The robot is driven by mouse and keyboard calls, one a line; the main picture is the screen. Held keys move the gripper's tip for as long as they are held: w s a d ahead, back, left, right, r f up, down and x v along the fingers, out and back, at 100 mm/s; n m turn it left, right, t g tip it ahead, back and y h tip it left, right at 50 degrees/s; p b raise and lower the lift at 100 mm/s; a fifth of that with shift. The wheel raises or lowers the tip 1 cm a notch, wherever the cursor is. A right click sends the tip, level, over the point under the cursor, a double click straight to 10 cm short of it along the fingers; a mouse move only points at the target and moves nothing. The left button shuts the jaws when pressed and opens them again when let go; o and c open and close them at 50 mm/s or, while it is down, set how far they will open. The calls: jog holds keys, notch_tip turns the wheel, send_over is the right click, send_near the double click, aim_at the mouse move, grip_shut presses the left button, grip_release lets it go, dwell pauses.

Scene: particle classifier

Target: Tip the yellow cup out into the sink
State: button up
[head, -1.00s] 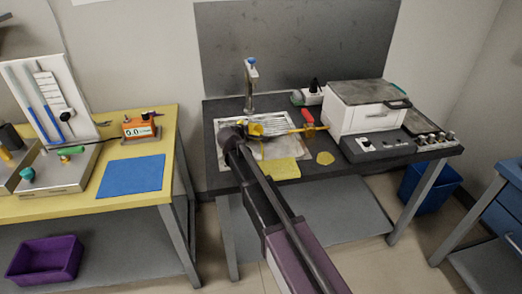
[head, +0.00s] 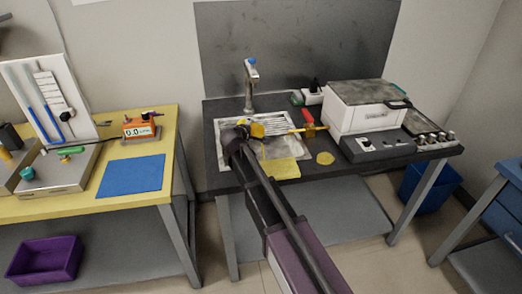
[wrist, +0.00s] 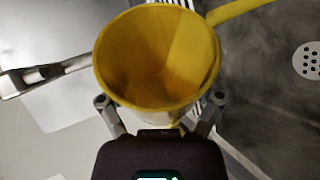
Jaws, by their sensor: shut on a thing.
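My gripper (wrist: 160,108) is shut on the yellow cup (wrist: 157,60), with one finger on each side of it. The cup's mouth faces the wrist camera; its inside looks plain yellow, and I cannot tell whether anything is in it. In the head view the cup (head: 257,130) is over the sink (head: 224,150), seen partly behind my gripper (head: 240,135). The drain (wrist: 310,60) shows to the right in the wrist view. A yellow handle runs past the cup's rim; whether it joins the cup is unclear.
The tap (head: 250,85) stands behind the sink. A white machine (head: 365,113) fills the bench's right side.

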aim_at(257, 124)
jog(key=shift+s+d+r+m+t+y+b, duration=0.2)
jog(key=shift+d+r+m+t+y+b, duration=0.15)
jog(key=shift+r+m+t, duration=0.3)
jog(key=shift+s+d+r+m+t+y+b, duration=0.25)
jog(key=shift+r+m+t+y, duration=0.15)
jog(key=shift+m, duration=0.35)
dwell(2.2)
jog(key=shift+s+d+r+m+t+b, duration=0.25)
jog(key=shift+m+t+b, duration=0.25)
jog(key=shift+m, duration=0.15)
jog(key=shift+s+d+r+m+t+b, duration=0.1)
jog(key=shift+d+m+t+b, duration=0.25)
jog(key=shift+m, duration=0.3)
dwell(1.4)
jog(key=shift+s+d+r+m+t+y, duration=0.15)
jog(key=shift+r+m+t, duration=0.2)
jog(key=shift+r, duration=0.15)
jog(key=shift+s+d+r+m+t+y, duration=0.1)
jog(key=shift+r+m+t, duration=0.15)
jog(key=shift+r+m, duration=0.15)
dwell(0.8)
